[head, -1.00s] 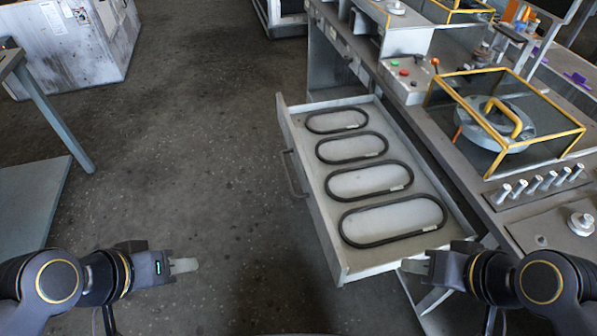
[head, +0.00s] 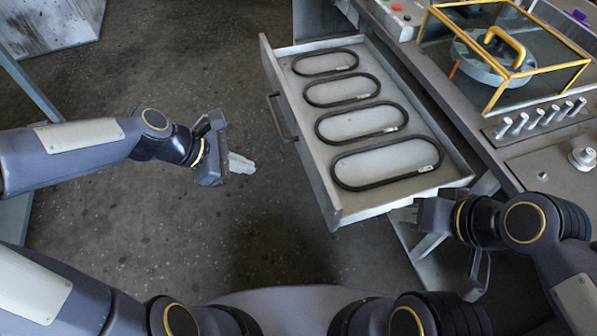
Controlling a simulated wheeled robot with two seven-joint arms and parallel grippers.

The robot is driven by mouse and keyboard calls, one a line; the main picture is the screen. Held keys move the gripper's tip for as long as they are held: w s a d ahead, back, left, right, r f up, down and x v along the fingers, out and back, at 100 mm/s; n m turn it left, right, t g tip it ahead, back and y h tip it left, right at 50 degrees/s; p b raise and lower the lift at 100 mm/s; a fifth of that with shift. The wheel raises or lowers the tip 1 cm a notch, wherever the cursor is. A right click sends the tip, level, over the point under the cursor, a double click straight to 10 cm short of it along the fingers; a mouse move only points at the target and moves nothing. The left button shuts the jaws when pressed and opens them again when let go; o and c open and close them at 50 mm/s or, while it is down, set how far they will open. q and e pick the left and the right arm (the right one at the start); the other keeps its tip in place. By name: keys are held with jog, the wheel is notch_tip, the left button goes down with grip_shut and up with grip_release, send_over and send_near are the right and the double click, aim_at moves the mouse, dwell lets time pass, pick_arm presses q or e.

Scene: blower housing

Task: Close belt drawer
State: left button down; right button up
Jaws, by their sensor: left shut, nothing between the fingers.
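The belt drawer (head: 334,196) is pulled out to the left from the grey workbench. Several black oval belts (head: 387,162) lie in a row inside it. Its dark bar handle (head: 281,117) is on the front panel, facing left. My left gripper (head: 243,164) is shut and empty over the floor, left of the drawer front and apart from it, lower in the picture than the handle. My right gripper (head: 402,214) is by the drawer's near side wall, close to the bench; its fingertips are small and I cannot tell whether they touch the drawer or are open.
The workbench (head: 450,119) holds a yellow-framed clear guard (head: 510,50) over a round part, a row of metal pegs (head: 540,118) and a control box at the back. Open concrete floor (head: 190,60) lies left of the drawer. A grey table leg stands at far left.

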pick_arm(q)
jog(key=shift+n+h, duration=0.3)
jog(key=shift+n, duration=0.5)
jog(key=x, duration=0.4)
jog(key=d+r+x, duration=0.1)
jog(key=x, duration=0.4)
jog(key=w+d+r+b+x, duration=0.1)
jog(key=x, duration=0.4)
jog(key=shift+w+d, duration=0.1)
jog(key=shift+d, duration=0.05)
